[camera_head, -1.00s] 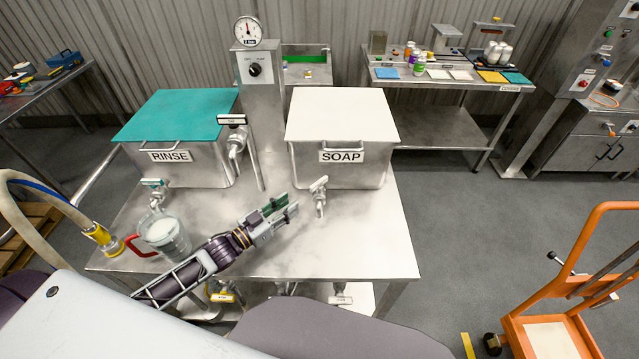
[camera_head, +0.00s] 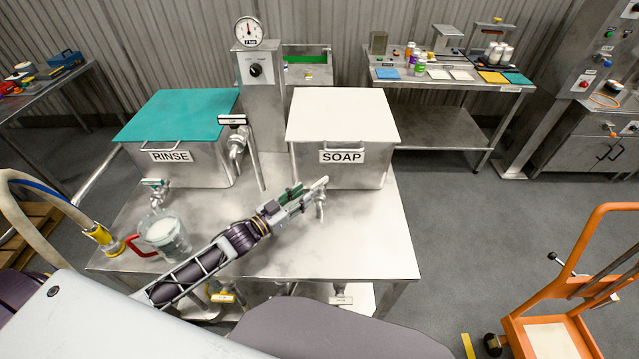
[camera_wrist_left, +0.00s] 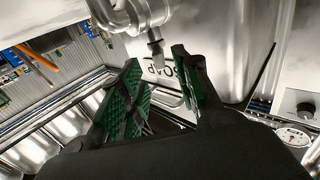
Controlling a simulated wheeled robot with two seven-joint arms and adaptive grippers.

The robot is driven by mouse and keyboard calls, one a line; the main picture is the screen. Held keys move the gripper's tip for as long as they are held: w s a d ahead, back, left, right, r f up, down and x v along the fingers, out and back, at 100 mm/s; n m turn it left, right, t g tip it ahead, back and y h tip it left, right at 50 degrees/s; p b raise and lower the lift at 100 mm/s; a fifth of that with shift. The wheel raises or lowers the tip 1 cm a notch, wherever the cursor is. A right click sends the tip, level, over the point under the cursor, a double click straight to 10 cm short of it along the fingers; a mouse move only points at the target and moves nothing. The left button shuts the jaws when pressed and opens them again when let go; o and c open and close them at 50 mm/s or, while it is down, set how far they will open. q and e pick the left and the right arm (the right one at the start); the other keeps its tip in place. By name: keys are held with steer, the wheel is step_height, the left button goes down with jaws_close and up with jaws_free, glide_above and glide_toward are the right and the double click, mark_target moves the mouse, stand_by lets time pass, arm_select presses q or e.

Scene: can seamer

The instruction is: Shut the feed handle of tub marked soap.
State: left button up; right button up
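The soap tub (camera_head: 372,170) is a metal tank with a white lid and a SOAP label, on the steel table. Its tap (camera_head: 320,208) projects from the front, with a pale feed handle (camera_head: 321,183) on top. My left gripper (camera_head: 307,194) is at this handle and partly covers it. In the left wrist view, the green-padded fingers (camera_wrist_left: 158,88) stand apart, and the tap (camera_wrist_left: 148,15) and its handle (camera_wrist_left: 156,50) show just beyond and between the fingertips. I cannot tell whether a finger touches the handle. My right gripper is not in view.
The rinse tub (camera_head: 200,172) with a teal lid stands left, with its own tap (camera_head: 156,190). A clear jug (camera_head: 166,236) with a red handle is at the table's left front. A gauge post (camera_head: 262,100) rises between the tubs. The table's right front (camera_head: 370,250) is clear.

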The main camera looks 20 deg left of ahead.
mark_target(320, 182)
arm_select(q)
steer(key=shift+x, duration=1.9)
steer(key=shift+w+d, duration=0.3)
steer(key=shift+w, duration=0.2)
steer(key=shift+x, duration=1.5)
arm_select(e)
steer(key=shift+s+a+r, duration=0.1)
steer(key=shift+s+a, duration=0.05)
arm_select(q)
steer(key=shift+f, duration=0.1)
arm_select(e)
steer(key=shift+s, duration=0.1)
arm_select(q)
steer(key=shift+c, duration=0.6)
jaws_close()
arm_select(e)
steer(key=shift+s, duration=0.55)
